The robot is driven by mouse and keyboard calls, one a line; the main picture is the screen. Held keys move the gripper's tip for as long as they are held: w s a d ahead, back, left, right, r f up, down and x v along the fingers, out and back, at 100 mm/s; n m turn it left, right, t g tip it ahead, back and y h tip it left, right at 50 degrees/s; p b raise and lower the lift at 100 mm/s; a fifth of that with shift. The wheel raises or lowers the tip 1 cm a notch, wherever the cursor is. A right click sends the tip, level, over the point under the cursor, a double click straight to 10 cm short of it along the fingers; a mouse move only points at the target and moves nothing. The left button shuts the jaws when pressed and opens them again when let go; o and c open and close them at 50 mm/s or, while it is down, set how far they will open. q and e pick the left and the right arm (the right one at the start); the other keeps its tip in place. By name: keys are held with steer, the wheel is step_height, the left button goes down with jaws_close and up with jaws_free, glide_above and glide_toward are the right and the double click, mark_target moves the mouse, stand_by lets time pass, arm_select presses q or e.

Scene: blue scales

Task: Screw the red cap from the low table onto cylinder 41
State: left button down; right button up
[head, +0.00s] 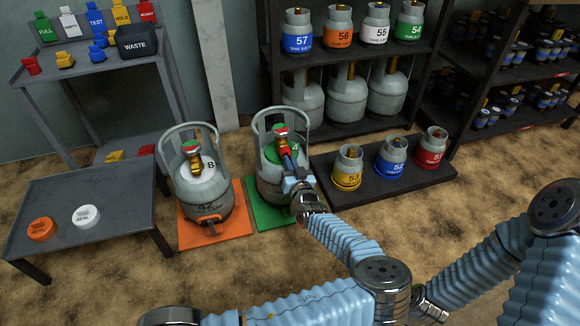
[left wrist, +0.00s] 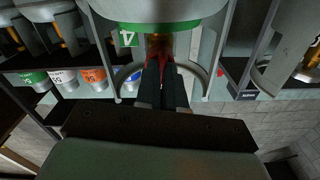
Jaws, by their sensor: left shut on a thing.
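A grey cylinder (head: 268,185) stands upright on a green mat (head: 257,218). The low table (head: 100,190) holds an orange cap (head: 41,229) and a white cap (head: 86,215). My right gripper is not visible.
Cylinder 42 (head: 200,195) stands on an orange mat (head: 240,231), close on the left. A dark low platform (head: 345,202) with cylinders 53, 52 and 51 is close on the right. Racks of cylinders stand behind. A shelf (head: 115,78) with coloured tags is at back left.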

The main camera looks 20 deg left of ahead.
arm_select(q)
steer(key=shift+f, duration=0.15)
steer(key=shift+b, duration=0.3)
steer(key=shift+m+b, duration=0.5)
steer(key=shift+m, duration=0.4)
steer(key=c, duration=1.2)
jaws_free()
steer(key=shift+o, duration=0.2)
